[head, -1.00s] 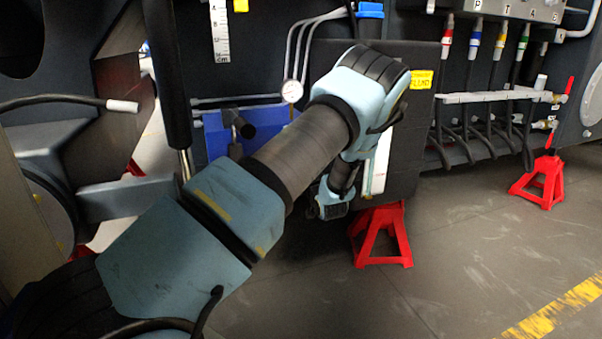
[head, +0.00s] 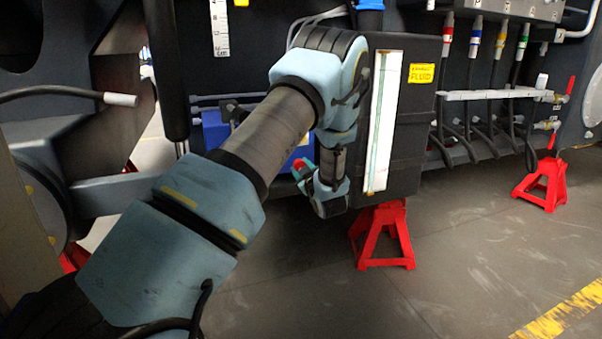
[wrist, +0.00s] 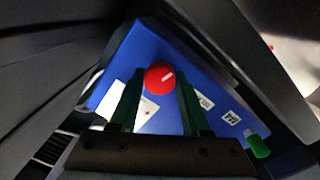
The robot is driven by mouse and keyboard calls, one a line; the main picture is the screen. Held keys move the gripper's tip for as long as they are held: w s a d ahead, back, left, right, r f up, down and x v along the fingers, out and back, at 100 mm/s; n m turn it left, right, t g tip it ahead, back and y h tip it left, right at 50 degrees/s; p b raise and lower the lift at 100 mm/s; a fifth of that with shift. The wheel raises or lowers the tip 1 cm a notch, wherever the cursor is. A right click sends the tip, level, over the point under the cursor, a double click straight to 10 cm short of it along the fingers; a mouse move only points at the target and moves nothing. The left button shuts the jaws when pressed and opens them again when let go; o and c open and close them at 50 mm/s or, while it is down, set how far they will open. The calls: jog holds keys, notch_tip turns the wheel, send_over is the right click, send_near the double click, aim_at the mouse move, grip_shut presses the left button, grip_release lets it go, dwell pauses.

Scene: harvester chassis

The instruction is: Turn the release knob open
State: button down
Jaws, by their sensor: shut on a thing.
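The red release knob (wrist: 159,76) is round, with a white mark pointing up and to the right in the wrist view. It sits on a blue block (wrist: 215,84) with white labels. My gripper (wrist: 158,82) has one dark green finger on each side of the knob and is shut on it. In the head view my wrist hangs beside the blue block (head: 214,131), which my arm partly covers. A small red patch shows by the gripper there, too small to tell what it is.
A dark box with a white sight strip (head: 382,120) and a yellow FLUID label (head: 421,74) stands close to the right of my wrist. A red stand (head: 382,236) is below it. A green piece (wrist: 258,146) sits at the block's lower right corner in the wrist view.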

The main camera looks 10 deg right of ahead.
jog(key=shift+f+n+b, duration=0.15)
jog(key=shift+n+b, duration=0.4)
jog(key=shift+n, duration=0.55)
jog(key=shift+c, duration=1.8)
grip_release()
jog(key=s+d+p, duration=0.1)
jog(key=s+p, duration=0.1)
jog(key=s, duration=0.8)
jog(key=shift+s, duration=0.4)
